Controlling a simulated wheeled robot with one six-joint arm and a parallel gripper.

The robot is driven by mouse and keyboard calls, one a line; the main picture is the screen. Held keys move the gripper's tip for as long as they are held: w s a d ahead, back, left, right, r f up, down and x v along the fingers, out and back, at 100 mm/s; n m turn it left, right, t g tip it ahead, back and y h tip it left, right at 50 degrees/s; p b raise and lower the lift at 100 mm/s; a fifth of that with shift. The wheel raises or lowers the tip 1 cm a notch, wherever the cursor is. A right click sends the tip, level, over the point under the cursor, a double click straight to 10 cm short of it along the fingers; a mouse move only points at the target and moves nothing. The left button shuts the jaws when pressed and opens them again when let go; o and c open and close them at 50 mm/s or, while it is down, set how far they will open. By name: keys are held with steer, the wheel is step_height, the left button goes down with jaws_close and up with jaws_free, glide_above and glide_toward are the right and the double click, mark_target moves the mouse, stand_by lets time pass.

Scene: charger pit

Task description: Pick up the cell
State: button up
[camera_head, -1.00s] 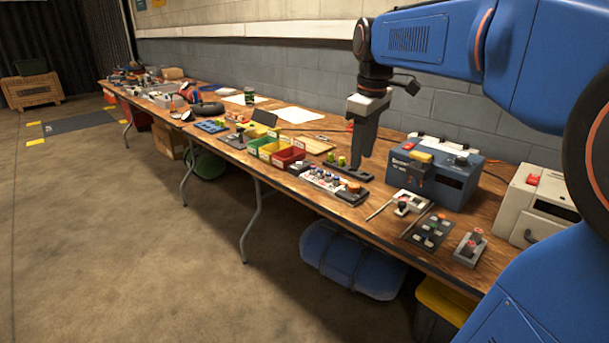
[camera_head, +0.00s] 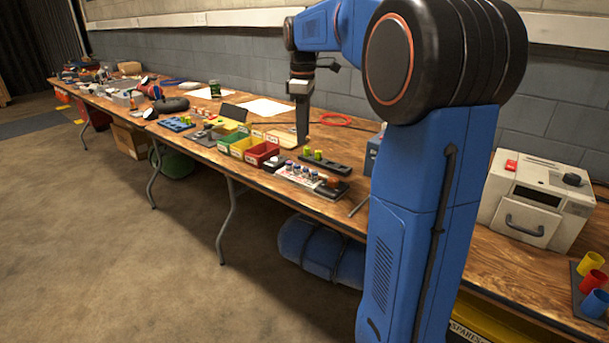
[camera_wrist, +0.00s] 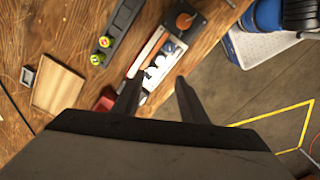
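The task's cell is not singled out. In the head view my gripper (camera_head: 302,138) hangs behind the holder.
Green (camera_head: 226,143), yellow (camera_head: 240,149) and red (camera_head: 262,153) bins stand left of the tray. A black box with an orange disc (camera_wrist: 185,20) adjoins the tray. A wooden board (camera_wrist: 58,88) lies near. A cream box (camera_head: 540,205) stands right. My arm hides part of the bench.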

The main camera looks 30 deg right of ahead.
glide_above(306, 168)
steer(key=f, duration=0.6)
steer(key=shift+w+a+f, duration=0.2)
steer(key=shift+w+a, duration=0.05)
steer(key=shift+w, duration=0.05)
steer(key=shift+s+d+f, duration=0.15)
steer(key=shift+f, duration=1.15)
steer(key=shift+s+d+f, duration=0.1)
steer(key=shift+f, duration=1.2)
jaws_close()
